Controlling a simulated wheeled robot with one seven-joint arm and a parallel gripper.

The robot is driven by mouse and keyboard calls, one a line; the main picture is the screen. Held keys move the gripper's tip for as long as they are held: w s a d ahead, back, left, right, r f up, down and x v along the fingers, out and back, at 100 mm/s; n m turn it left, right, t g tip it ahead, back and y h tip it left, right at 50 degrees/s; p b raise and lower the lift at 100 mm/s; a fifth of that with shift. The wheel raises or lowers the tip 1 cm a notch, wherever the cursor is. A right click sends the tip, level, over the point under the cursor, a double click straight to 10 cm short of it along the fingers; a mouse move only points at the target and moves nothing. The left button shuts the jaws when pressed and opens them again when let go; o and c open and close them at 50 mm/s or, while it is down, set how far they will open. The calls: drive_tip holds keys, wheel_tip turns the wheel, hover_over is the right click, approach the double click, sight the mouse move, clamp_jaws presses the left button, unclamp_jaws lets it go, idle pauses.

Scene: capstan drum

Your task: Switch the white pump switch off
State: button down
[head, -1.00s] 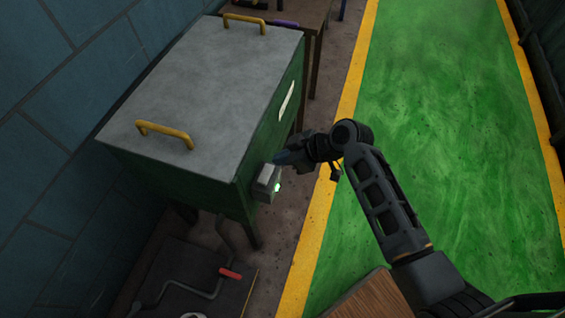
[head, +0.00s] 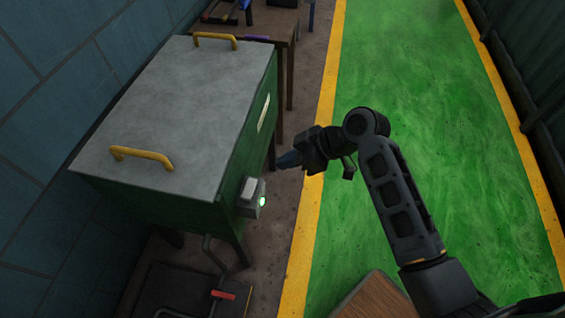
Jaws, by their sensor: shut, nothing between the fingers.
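A small pale grey-white switch box (head: 251,193) is fixed on the front side of the green cabinet (head: 222,217). A green light glows on its lower right face. The switch's lever position is too small to tell. My gripper (head: 281,161) is shut and empty. It is up and to the right of the switch box in the head view, with a visible gap between them. It points left toward the cabinet side.
The cabinet has a grey lid with two yellow handles (head: 142,154). A wooden table (head: 277,24) with tools stands behind it. A pipe with a red lever (head: 222,295) lies low in front. The green floor lane (head: 400,70) is clear to the right.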

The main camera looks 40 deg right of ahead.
drive_tip(key=shift+s+a+r+g+y+b, duration=0.35)
drive_tip(key=shift+a+y+b, duration=0.2)
drive_tip(key=shift+b, duration=1)
drive_tip(key=shift+f, duration=0.15)
hover_over(248, 193)
drive_tip(key=s+d, duration=0.2)
drive_tip(key=d, duration=0.1)
wheel_tip(248, 193, down, 7)
drive_tip(key=f, duration=0.3)
drive_tip(key=shift+a, duration=0.35)
drive_tip(key=shift+f, duration=0.4)
drive_tip(key=shift+s, duration=0.1)
